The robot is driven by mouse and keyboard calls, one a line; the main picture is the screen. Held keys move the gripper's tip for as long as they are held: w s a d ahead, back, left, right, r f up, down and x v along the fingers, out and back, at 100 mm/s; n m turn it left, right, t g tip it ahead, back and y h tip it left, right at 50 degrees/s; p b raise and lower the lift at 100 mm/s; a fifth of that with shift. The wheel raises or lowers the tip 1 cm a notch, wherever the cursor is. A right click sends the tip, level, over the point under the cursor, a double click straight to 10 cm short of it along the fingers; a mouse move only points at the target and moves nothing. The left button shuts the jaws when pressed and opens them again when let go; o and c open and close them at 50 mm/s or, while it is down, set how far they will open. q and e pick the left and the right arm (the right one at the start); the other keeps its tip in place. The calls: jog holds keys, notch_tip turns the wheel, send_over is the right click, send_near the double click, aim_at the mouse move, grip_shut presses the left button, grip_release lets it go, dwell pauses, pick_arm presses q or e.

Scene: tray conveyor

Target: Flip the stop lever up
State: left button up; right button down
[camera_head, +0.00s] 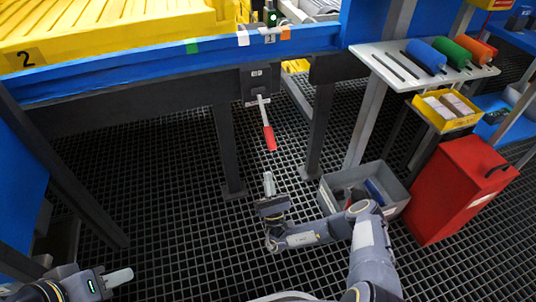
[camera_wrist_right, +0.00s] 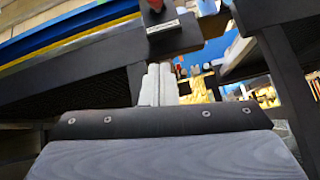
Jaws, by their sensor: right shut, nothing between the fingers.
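The stop lever (camera_head: 269,137) has a red grip on a pale shaft. It hangs down and slightly to the right from a dark bracket (camera_head: 257,84) under the conveyor's blue edge. My right gripper (camera_head: 268,177) is below the red grip in the head view, apart from it. Its pale fingers are together and empty; they also show in the wrist view (camera_wrist_right: 158,84). A dark part with a bit of red is above them there, and I cannot tell if it is the lever. My left gripper (camera_head: 122,276) is at the lower left, far from the lever; its finger gap is not visible.
The blue conveyor rail (camera_head: 180,57) carries a yellow tray (camera_head: 110,25) above. Dark legs stand on both sides of the lever. A grey bin (camera_head: 398,195) and a red box (camera_head: 455,190) stand to the right. Open grid floor lies between the grippers.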

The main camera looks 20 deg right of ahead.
aim_at(269, 148)
jog(key=w+d+r+b, duration=0.1)
jog(key=w+r+b, duration=0.2)
jog(key=r, duration=0.7)
jog(key=shift+w+r, duration=0.3)
jog(key=shift+w, duration=0.3)
